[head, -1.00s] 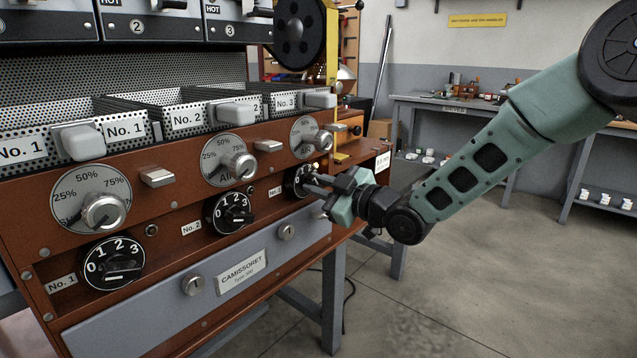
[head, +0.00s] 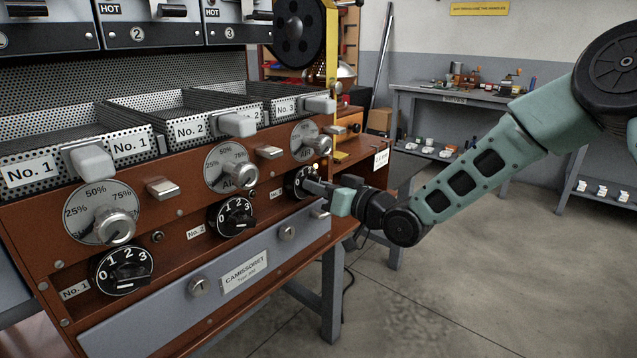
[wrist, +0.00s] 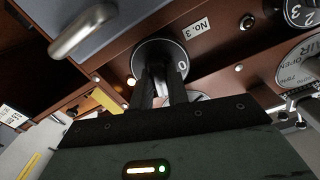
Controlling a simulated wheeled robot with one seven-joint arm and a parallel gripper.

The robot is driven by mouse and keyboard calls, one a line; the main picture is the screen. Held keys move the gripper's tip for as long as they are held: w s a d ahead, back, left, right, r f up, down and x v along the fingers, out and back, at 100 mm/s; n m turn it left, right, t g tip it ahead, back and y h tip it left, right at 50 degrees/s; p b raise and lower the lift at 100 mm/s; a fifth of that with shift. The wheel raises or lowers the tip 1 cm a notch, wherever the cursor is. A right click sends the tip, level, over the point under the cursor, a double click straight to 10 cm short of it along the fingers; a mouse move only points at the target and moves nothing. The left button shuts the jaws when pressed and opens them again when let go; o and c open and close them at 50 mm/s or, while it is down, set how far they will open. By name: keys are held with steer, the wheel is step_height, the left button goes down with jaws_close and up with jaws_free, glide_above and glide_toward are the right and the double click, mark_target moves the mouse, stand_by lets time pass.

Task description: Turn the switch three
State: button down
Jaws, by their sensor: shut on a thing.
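Switch three is a round black dial (head: 294,184) at the right end of the lower row on the brown roaster panel. In the wrist view its dial (wrist: 158,51) shows a "0" at its right edge, beside the "No. 3" label (wrist: 196,28). My gripper (head: 309,186) reaches it from the right, with its fingers shut on the switch's knob. In the wrist view the two dark fingers (wrist: 165,88) come together over the dial. The fingers hide the knob and most of the numbers, so its setting cannot be read.
Switch two (head: 232,216) and switch one (head: 122,270) are to the left. An air knob (head: 320,145) sits just above switch three. A small lamp (wrist: 130,81) glows beside the dial. A grey drawer (head: 240,275) lies below. The floor to the right is free.

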steer(key=shift+f+m, duration=0.15)
steer(key=shift+m, duration=0.55)
steer(key=c, duration=1.4)
jaws_free()
steer(key=shift+o, duration=0.2)
steer(key=p+v, duration=0.1)
steer(key=v, duration=1.6)
steer(key=shift+s+d, duration=0.2)
